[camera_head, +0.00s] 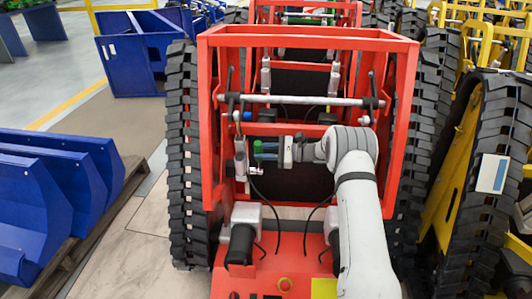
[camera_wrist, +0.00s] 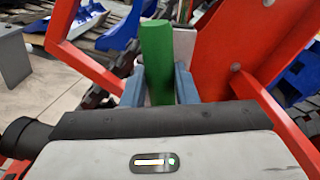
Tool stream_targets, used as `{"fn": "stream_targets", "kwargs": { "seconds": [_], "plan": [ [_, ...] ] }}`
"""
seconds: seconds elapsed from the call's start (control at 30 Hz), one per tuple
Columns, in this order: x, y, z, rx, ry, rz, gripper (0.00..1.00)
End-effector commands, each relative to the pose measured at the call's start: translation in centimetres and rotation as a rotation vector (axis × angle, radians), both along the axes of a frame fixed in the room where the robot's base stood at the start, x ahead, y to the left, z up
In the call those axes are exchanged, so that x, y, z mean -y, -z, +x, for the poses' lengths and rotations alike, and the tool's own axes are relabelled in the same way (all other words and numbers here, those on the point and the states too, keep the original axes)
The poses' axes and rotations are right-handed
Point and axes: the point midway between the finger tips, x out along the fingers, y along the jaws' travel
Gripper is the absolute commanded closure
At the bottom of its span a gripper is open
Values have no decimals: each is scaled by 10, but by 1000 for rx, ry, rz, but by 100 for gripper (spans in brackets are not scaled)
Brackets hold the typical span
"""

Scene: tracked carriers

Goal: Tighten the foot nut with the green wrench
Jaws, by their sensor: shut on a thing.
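The green wrench (camera_wrist: 157,62) stands up between the two blue-grey fingers of my gripper (camera_wrist: 160,86) in the wrist view, and the fingers are shut on it. In the head view, my gripper (camera_head: 274,152) points left inside the red carrier frame. A green end of the wrench shows there at the fingertips, close to the left actuator (camera_head: 240,159). I cannot make out the foot nut, and whether the wrench touches it is not clear.
The red carrier frame (camera_head: 306,38) surrounds my arm, with a grey cross bar (camera_head: 300,100) above it. Black tracks (camera_head: 186,150) run along both sides. Blue parts (camera_head: 60,180) lie on a pallet at left. Yellow carriers (camera_head: 465,150) stand close at right.

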Motion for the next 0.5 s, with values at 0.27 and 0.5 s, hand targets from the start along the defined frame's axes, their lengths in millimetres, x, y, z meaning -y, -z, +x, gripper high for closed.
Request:
{"fn": "stream_targets", "kwargs": {
  "seconds": [0.27, 0.5],
  "plan": [
    [1, -6, 12, -76, 0, 5, 100],
    [1, -5, 13, -86, 0, 6, 100]
  ]
}}
